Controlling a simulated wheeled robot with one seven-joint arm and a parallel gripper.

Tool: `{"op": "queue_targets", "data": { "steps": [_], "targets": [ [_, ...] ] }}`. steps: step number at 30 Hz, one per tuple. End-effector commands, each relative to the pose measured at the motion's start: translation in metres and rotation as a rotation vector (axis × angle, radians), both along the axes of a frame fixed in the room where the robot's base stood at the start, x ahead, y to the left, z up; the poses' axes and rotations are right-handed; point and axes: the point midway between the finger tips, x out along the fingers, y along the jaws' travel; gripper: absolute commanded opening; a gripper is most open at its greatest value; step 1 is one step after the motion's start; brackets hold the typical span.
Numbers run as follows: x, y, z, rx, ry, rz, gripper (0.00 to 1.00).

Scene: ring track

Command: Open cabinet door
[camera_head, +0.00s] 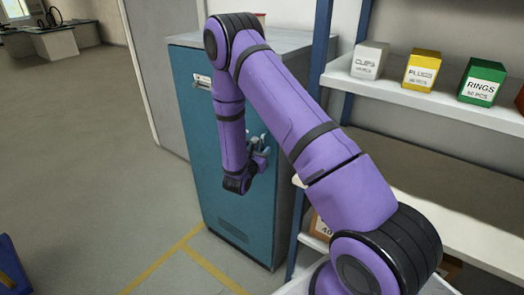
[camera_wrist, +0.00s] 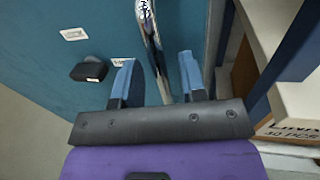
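The teal cabinet (camera_head: 215,175) stands upright beyond my arm in the head view, and its door (camera_head: 200,120) looks closed. In the wrist view the door (camera_wrist: 60,30) fills the upper left. A shiny silver bar handle (camera_wrist: 150,30) runs down from the top edge of that view. My gripper (camera_wrist: 156,68) has its two blue fingers apart, with the handle running between them and a gap visible on each side. In the head view my gripper (camera_head: 259,152) is close to the door's right side, where my arm partly hides the door and handle.
A black knob (camera_wrist: 88,70) and a pale label (camera_wrist: 74,34) are on the door. A shelf rack (camera_head: 430,105) with small boxes stands close at the right, its blue post (camera_head: 318,50) beside the cabinet. Open floor (camera_head: 70,130) lies to the left.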

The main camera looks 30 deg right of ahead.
Motion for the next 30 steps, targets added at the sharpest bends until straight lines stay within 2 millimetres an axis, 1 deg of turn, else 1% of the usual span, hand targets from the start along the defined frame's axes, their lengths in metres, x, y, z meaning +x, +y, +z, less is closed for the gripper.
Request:
{"op": "queue_targets", "data": {
  "steps": [5, 13, 18, 25, 30],
  "targets": [
    [0.0046, -0.0080, -0.0001, 0.001, 0.001, 0.000, 0.38],
    [0.0050, -0.0087, -0.0001, 0.000, 0.000, 0.000, 0.38],
    [0.0050, -0.0085, 0.0000, 0.000, 0.000, 0.001, 0.00],
    [0.0049, -0.0077, 0.0000, 0.000, 0.000, -0.001, 0.00],
    [0.0033, -0.0007, -0.0001, 0.000, 0.000, -0.025, 0.00]
  ]
}}
